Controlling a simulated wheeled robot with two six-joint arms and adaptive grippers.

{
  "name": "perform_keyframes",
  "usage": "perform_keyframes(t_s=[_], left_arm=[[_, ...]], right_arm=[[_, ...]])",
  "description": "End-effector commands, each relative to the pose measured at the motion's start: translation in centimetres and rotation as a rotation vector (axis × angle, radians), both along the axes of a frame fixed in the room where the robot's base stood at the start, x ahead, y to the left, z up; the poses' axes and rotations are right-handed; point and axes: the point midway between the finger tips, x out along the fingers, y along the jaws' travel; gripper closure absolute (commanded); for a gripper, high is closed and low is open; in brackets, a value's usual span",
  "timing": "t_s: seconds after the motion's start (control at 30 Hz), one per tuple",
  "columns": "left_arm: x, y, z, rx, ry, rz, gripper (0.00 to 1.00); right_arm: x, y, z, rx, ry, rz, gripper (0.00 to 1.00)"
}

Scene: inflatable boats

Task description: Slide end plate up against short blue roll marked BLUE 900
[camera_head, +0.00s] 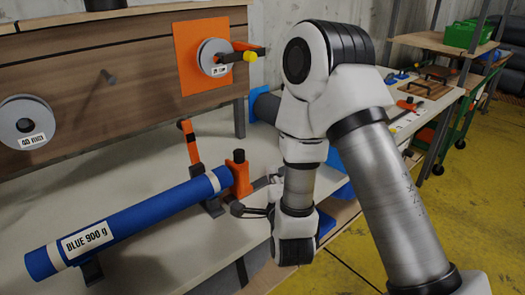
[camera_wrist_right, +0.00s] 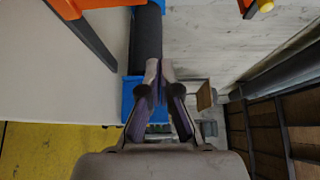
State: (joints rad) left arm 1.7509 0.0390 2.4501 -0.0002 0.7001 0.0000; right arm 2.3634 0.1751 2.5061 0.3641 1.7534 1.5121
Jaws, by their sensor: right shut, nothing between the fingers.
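The blue roll (camera_head: 130,222) with a white label reading "BLUE 900 g" lies across dark supports on the pale bench. An orange end plate (camera_head: 241,180) with a black knob on top stands upright at the roll's right end. Whether it touches the roll or leaves a small gap, I cannot tell. My right gripper (camera_head: 250,203) is just to the right of and in front of the end plate, low over the bench, partly hidden by my wrist. In the right wrist view its fingers (camera_wrist_right: 165,75) are together and hold nothing. My left gripper is not in view.
An orange upright (camera_head: 189,142) stands behind the roll. A wooden panel (camera_head: 120,65) carries grey discs and an orange board (camera_head: 201,55). A dark roll (camera_wrist_right: 147,40) with blue parts lies ahead in the right wrist view. The bench front left is clear.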

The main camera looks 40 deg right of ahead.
Motion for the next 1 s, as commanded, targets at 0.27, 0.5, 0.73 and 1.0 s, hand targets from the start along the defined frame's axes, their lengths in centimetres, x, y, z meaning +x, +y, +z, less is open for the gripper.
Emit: perform_keyframes(t_s=[0.27,0.5,0.73,1.0], left_arm=[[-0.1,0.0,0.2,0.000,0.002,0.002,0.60],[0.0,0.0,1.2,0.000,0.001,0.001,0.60],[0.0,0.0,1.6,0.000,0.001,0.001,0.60],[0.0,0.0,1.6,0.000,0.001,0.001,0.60]], right_arm=[[3.5,-1.8,0.2,-0.001,-0.003,-0.002,1.00],[8.2,-4.3,0.2,-0.004,-0.003,-0.001,1.00],[9.3,-1.4,0.1,-0.008,0.002,0.006,1.00],[9.4,-0.5,-0.1,-0.004,0.001,0.002,1.00]])
